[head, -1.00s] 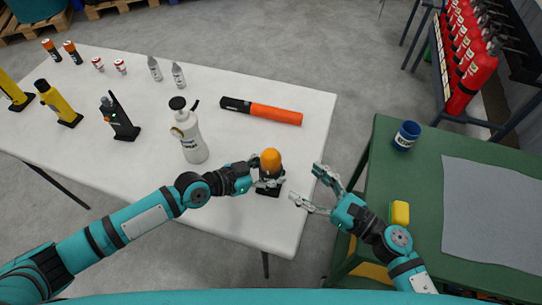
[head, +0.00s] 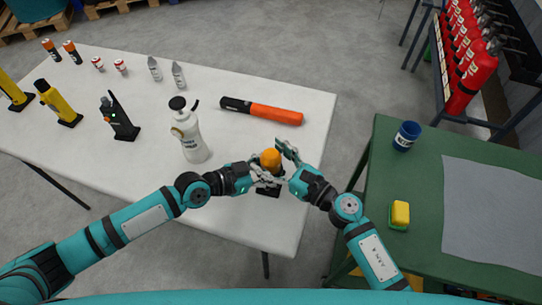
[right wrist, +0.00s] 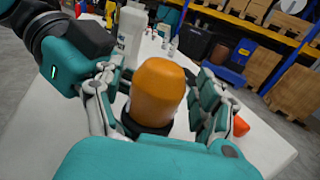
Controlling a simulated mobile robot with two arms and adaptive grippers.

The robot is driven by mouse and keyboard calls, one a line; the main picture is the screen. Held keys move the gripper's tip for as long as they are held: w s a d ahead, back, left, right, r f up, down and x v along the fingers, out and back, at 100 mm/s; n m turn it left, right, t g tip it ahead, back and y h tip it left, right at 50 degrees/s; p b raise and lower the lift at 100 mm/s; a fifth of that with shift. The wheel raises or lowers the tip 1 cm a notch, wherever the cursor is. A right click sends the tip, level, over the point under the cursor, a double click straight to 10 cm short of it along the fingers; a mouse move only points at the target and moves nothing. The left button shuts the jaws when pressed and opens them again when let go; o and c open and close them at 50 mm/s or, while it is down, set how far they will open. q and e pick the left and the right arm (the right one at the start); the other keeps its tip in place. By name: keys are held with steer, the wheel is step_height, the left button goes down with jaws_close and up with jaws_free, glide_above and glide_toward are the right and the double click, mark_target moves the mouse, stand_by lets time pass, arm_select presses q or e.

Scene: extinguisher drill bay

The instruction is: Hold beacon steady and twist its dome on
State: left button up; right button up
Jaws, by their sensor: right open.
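The beacon (head: 268,191) stands upright near the table's front right corner, with a dark base and its orange dome (head: 270,158) on top. The dome fills the middle of the right wrist view (right wrist: 157,92); I cannot tell how tightly it sits. My left gripper (head: 262,177) comes in from the left and is shut around the beacon's body below the dome. My right gripper (head: 274,163) is open, with one finger on each side of the dome. In the right wrist view a gap shows between the right finger and the dome. The fingers hide part of the beacon's body.
A white spray bottle (head: 190,135) stands left of the beacon. An orange and black baton (head: 262,111) lies behind it. The green bench (head: 425,178) at the right holds a blue mug (head: 406,136) and a yellow sponge (head: 400,214). A floor gap separates bench and table.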

steer(key=c, duration=1.2)
steer(key=shift+n+g+y, duration=0.4)
steer(key=shift+g, duration=0.1)
steer(key=n+g+y, duration=0.2)
steer(key=g, duration=0.1)
steer(key=shift+w+n+g, duration=0.1)
steer(key=shift+n+g, duration=0.3)
steer(key=n+g, duration=0.1)
steer(key=g, duration=0.1)
steer(key=n+g+y, duration=0.1)
steer(key=n+g, duration=0.1)
steer(key=g, duration=0.1)
steer(key=shift+n+y, duration=0.3)
steer(key=n+g, duration=0.3)
steer(key=g, duration=0.2)
steer(key=shift+g, duration=0.4)
steer(key=shift+n+g+h, duration=0.9)
steer(key=shift+n+g, duration=0.7)
steer(key=shift+g, duration=0.7)
